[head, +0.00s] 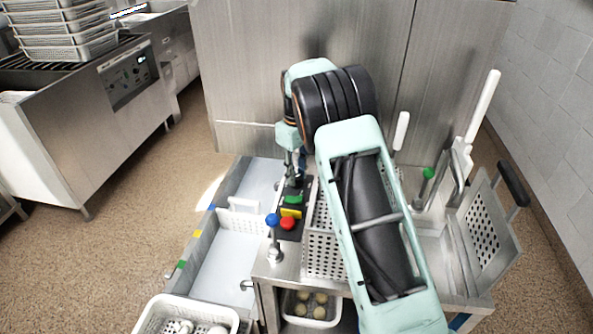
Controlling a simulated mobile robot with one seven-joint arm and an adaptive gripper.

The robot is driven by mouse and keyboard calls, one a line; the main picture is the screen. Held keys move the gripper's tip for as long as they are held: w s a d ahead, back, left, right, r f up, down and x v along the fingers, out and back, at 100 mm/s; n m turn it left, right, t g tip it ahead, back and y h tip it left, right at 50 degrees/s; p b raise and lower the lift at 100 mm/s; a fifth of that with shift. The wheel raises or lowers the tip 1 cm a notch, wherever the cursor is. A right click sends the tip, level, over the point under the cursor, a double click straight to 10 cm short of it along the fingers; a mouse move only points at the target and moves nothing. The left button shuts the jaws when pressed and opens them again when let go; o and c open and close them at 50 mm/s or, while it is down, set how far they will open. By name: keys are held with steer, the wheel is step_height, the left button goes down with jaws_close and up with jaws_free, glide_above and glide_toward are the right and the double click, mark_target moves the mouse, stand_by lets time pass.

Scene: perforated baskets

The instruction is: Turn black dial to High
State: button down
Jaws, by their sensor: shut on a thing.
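A black control box (289,235) stands on the steel counter in the middle of the head view. It carries a green button (293,198), a yellow panel (291,213) and a red button (287,223). My gripper (292,182) points down at the far end of this box, just beyond the green button. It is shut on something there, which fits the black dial. The dial itself is hidden or too small to make out, so its setting cannot be read.
A perforated basket (325,262) stands right of the box, partly behind my arm. A blue-knobbed lever (272,222) rises at the box's left. A white container (310,321) with several round items sits below.

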steer(key=m+p, duration=0.1)
steer(key=m, duration=0.2)
steer(key=shift+r+m+p, duration=0.15)
steer(key=shift+m+p, duration=0.2)
steer(key=shift+m, duration=0.05)
steer(key=m+p, duration=0.1)
steer(key=m, duration=0.2)
steer(key=shift+m, duration=0.3)
steer(key=m+p, duration=0.1)
steer(key=m, duration=0.5)
steer(key=shift+p, duration=0.3)
steer(key=m, duration=0.4)
steer(key=shift+m+p, duration=0.35)
steer(key=shift+m, duration=0.05)
steer(key=shift+w+m, duration=0.1)
steer(key=shift+m, duration=1.8)
steer(key=c, duration=1.6)
jaws_free()
